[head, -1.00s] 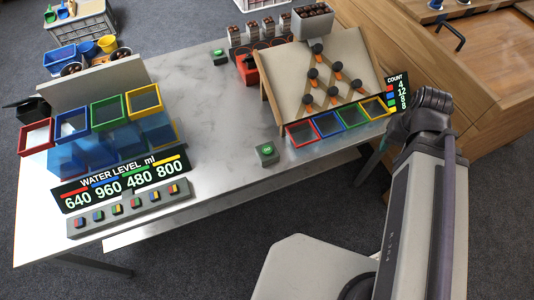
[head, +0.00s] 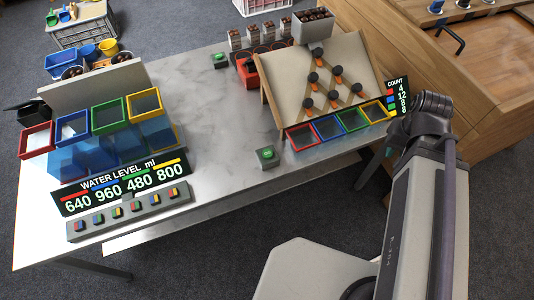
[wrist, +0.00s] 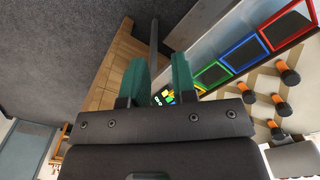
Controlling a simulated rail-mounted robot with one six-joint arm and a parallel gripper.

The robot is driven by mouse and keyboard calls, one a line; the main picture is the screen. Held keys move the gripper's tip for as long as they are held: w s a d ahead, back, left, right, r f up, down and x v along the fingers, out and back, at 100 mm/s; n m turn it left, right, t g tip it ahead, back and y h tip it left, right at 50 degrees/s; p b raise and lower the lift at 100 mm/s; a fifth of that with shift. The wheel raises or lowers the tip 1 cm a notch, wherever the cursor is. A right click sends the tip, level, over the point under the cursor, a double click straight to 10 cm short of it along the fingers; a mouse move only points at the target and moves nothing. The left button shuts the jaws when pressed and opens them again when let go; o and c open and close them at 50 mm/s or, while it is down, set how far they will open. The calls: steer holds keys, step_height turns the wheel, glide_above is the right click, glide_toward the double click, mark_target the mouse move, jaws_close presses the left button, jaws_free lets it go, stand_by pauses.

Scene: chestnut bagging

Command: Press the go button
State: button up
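A green button (head: 267,153) on a small grey box sits near the table's front edge, left of the coloured trays. A second green button (head: 220,60) on a grey box sits farther back. I cannot read a label on either, so I cannot tell which is the go button. Neither green button shows clearly in the wrist view.
A sloped pegged board (head: 285,85) stands at the table's right, with coloured trays (head: 302,137) at its foot and a count panel (head: 398,97) beside it. Water tanks (head: 75,125) and a water level panel (head: 122,187) are at the left. The middle table top (head: 200,110) is clear.

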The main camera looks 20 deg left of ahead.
jaws_close()
stand_by(1.2)
